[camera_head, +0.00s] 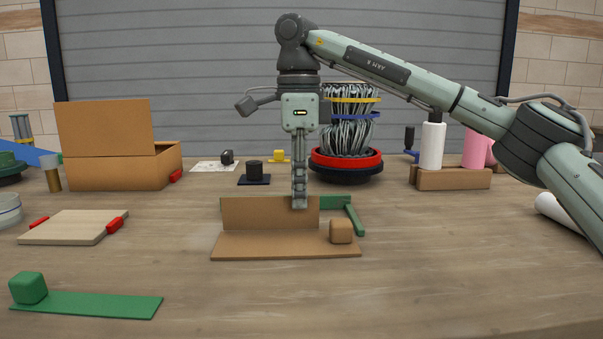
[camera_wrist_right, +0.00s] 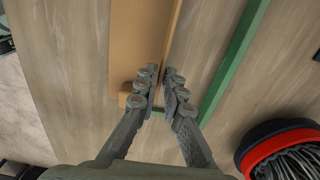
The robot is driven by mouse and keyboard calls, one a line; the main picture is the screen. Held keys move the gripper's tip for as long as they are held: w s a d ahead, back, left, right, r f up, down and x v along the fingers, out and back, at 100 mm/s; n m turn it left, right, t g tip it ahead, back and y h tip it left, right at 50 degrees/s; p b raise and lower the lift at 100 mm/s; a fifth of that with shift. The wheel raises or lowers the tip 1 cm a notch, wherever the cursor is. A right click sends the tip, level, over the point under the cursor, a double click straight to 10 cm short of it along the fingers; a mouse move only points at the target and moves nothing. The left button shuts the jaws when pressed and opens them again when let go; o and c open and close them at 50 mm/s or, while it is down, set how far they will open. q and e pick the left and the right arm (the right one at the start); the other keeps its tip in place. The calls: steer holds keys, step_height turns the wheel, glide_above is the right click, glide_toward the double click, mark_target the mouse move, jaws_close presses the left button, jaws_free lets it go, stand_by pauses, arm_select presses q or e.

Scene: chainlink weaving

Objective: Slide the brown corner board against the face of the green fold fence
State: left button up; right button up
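The brown corner board (camera_head: 265,245) lies flat mid-table, with an upright wall (camera_head: 255,212) along its far edge. A brown cube (camera_head: 341,231) sits at its right end. The green fold fence (camera_head: 335,201) stands behind the wall, with a side arm (camera_head: 355,217) reaching forward at the right. My right gripper (camera_head: 299,203) points down at the wall. In the right wrist view its fingers (camera_wrist_right: 161,72) are closed about the thin wall, one on each face. There a strip of bare table separates the wall from the green fence (camera_wrist_right: 235,60). My left gripper is not in view.
A red-and-black round base (camera_head: 345,160) with a woven wire column stands behind. A cardboard box (camera_head: 110,170) and a pale board with red grips (camera_head: 72,227) are at left. A green strip with a cube (camera_head: 100,304) lies front left. The front right table is clear.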

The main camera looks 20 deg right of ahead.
mark_target(300, 229)
steer(key=shift+f, duration=2.2)
steer(key=shift+c, duration=0.2)
jaws_close()
steer(key=shift+w+r, duration=0.1)
steer(key=shift+w, duration=0.05)
